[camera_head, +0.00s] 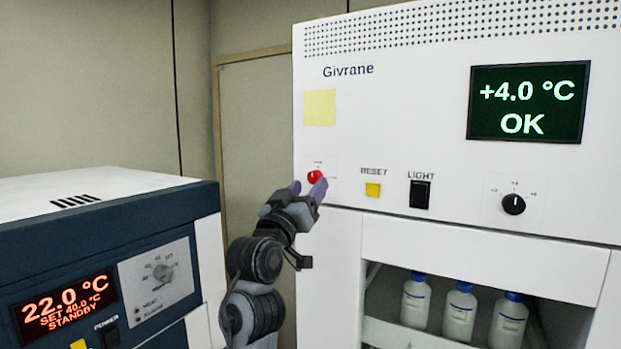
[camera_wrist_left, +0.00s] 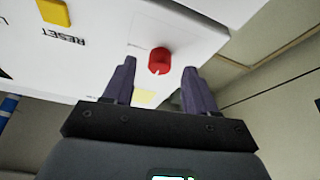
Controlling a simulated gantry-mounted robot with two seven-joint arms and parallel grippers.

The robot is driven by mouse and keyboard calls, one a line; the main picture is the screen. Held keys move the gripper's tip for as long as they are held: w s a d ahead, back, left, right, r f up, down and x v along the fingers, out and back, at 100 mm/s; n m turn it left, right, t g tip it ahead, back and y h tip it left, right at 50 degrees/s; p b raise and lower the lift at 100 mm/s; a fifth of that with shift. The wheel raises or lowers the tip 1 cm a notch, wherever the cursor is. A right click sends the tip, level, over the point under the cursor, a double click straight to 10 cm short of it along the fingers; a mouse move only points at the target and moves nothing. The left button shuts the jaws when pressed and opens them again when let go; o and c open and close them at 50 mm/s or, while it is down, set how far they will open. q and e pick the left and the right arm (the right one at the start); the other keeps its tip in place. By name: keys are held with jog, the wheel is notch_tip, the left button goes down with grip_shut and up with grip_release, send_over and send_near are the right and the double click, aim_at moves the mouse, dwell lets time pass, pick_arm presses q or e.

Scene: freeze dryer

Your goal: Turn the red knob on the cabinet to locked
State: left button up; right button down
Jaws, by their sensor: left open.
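The red knob (camera_head: 315,177) is on the white front panel of the cabinet (camera_head: 410,110), left of the yellow RESET button. In the left wrist view the red knob (camera_wrist_left: 159,61) shows a small white mark on its lower edge. My left gripper (camera_head: 308,188) is open at the panel, its purple fingertips near the knob. In the left wrist view my left gripper (camera_wrist_left: 164,75) has its two fingers apart with the knob between and beyond them. I cannot tell whether they touch it. The knob's label is too small to read. My right gripper is not in view.
The yellow RESET button (camera_head: 373,190), black LIGHT switch (camera_head: 419,194) and black dial (camera_head: 513,204) lie to the right along the panel. Several bottles stand in the open bay below. A blue-fronted unit (camera_head: 60,260) stands at lower left.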

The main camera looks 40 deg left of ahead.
aim_at(315, 177)
pick_arm(q)
jog(key=shift+x, duration=1.1)
jog(key=c, duration=1.1)
jog(key=shift+o, duration=0.2)
